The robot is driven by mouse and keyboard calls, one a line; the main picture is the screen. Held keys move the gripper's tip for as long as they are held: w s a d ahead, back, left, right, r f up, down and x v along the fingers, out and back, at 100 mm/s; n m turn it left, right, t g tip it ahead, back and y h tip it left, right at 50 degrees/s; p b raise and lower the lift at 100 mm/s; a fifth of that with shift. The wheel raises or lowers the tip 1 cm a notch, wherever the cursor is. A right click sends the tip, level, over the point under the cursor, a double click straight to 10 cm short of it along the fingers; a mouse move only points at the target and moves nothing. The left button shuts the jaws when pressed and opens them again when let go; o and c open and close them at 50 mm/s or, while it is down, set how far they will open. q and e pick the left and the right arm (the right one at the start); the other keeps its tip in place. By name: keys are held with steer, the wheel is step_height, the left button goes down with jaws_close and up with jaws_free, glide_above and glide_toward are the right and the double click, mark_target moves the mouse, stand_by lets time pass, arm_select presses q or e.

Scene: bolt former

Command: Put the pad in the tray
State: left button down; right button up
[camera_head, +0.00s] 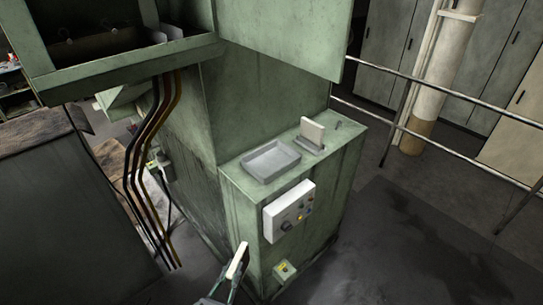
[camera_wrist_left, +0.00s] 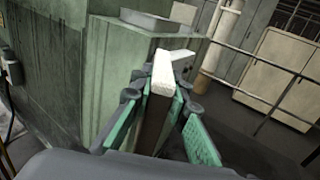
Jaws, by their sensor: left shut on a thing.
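My left gripper (camera_head: 232,274) is at the bottom of the head view, low in front of the green cabinet. It is shut on a pad (camera_head: 238,260) with a pale edge. In the left wrist view the pad (camera_wrist_left: 162,76) stands between the green fingers, its pale edge up and its side brown. The grey tray (camera_head: 270,161) lies on the cabinet top, above and beyond the gripper, and looks empty. The tray (camera_wrist_left: 152,20) also shows at the top of the left wrist view. My right gripper is not in view.
A second pale block (camera_head: 312,131) stands upright in a grey holder right of the tray. Black and orange cables (camera_head: 145,165) hang left. Railings run along the right.

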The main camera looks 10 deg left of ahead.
arm_select(q)
steer(key=shift+s+a+f+m+h, duration=0.1)
steer(key=shift+s+f+m+h, duration=0.05)
steer(key=shift+s+m+h, duration=0.4)
steer(key=shift+w+m+h, duration=0.1)
steer(key=shift+m+h, duration=0.15)
steer(key=shift+h, duration=0.2)
